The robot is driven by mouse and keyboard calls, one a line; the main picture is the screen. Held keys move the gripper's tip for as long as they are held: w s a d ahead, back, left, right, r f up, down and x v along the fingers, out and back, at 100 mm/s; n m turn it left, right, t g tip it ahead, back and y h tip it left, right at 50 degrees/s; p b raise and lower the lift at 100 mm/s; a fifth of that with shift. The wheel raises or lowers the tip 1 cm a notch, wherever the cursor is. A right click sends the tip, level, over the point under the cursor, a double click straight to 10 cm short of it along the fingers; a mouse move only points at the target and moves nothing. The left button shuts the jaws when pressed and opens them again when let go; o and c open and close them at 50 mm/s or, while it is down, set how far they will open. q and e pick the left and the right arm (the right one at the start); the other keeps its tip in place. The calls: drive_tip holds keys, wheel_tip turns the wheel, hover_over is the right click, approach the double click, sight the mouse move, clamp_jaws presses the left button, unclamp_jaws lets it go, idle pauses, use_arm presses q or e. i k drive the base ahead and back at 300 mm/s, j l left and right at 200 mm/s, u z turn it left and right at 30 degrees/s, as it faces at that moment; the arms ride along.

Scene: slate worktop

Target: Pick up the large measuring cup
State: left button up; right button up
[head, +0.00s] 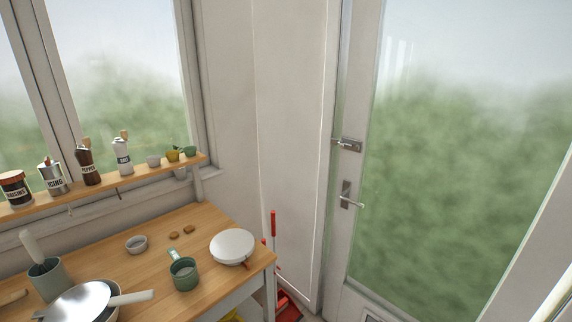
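A green cup (184,278) with a flat handle stands upright on the wooden worktop, right of the metal pan. It looks like a measuring cup. Small white (153,161), yellow (172,156) and green (189,151) cups sit at the right end of the wall shelf; they are too small to identify surely. Neither of my grippers is in view.
On the worktop (207,220) are a metal pan (78,300), a utensil pot (48,282), a small bowl (136,244), two brown pieces (181,232) and a white round object (232,245). Jars (87,166) line the shelf (138,178). A glazed door (450,190) stands right.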

sight(184, 271)
drive_tip(key=i+l+u, duration=0.15)
drive_tip(key=u, duration=0.3)
drive_tip(key=i+l+u, duration=0.1)
drive_tip(key=u, duration=0.3)
drive_tip(key=i+l+u, duration=0.1)
drive_tip(key=l+u, duration=0.2)
drive_tip(key=u, duration=0.15)
drive_tip(key=l+u, duration=0.25)
drive_tip(key=u, duration=0.2)
drive_tip(key=l+u, duration=0.25)
drive_tip(key=u, duration=0.15)
drive_tip(key=i, duration=0.05)
